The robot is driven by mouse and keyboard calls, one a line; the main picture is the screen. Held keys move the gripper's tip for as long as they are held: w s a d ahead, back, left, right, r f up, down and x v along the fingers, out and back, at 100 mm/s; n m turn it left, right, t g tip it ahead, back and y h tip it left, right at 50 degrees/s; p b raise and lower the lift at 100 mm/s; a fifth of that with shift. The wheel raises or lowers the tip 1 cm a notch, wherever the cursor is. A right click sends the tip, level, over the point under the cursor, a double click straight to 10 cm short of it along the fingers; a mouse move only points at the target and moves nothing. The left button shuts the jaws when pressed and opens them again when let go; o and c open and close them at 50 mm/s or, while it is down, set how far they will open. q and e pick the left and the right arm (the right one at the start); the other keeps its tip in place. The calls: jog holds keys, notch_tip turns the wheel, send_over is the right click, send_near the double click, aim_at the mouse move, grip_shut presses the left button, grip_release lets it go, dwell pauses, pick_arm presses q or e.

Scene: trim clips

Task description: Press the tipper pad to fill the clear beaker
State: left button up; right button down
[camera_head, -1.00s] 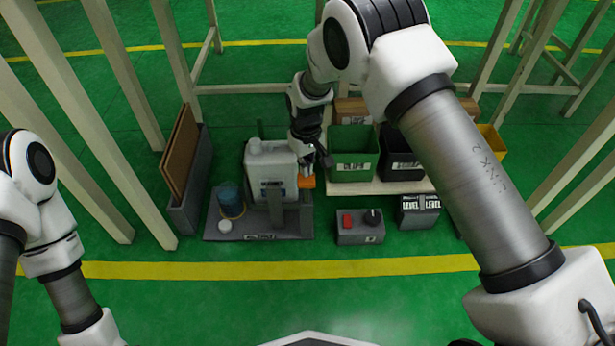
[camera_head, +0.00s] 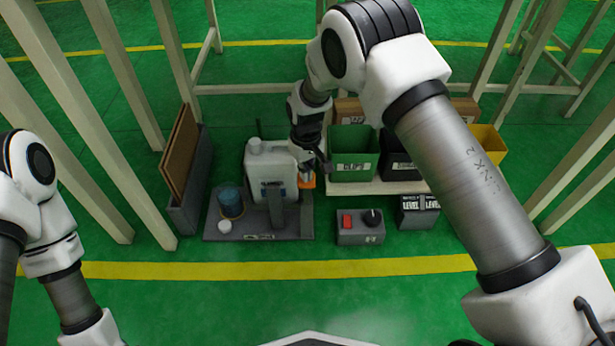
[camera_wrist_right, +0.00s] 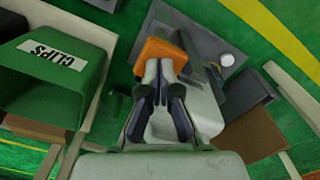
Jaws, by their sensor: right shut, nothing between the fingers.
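The orange tipper pad (camera_head: 308,182) sits at the right side of the white jug (camera_head: 270,165) on the grey base (camera_head: 225,236). The pad also shows in the wrist view (camera_wrist_right: 162,52). A beaker with blue in it (camera_head: 230,202) stands at the left of the base; its exact level is too small to read. My right gripper (camera_head: 318,168) is shut and empty, beside the jug. In the wrist view its fingertips (camera_wrist_right: 160,68) overlap the near edge of the pad; I cannot tell whether they touch. My left gripper is out of view.
A green clip bin (camera_head: 352,165) and a dark bin (camera_head: 398,168) stand right of the jug. A grey box with a red button (camera_head: 347,222) and a level box (camera_head: 419,210) stand in front. A grey holder with a brown board (camera_head: 180,150) stands at left.

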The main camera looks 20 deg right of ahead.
jog(key=shift+f, duration=0.1)
jog(key=shift+f, duration=0.9)
jog(key=shift+f+b, duration=0.4)
jog(key=shift+f, duration=0.75)
jog(key=shift+f+b, duration=0.3)
jog(key=shift+f, duration=0.6)
jog(key=shift+s, duration=0.1)
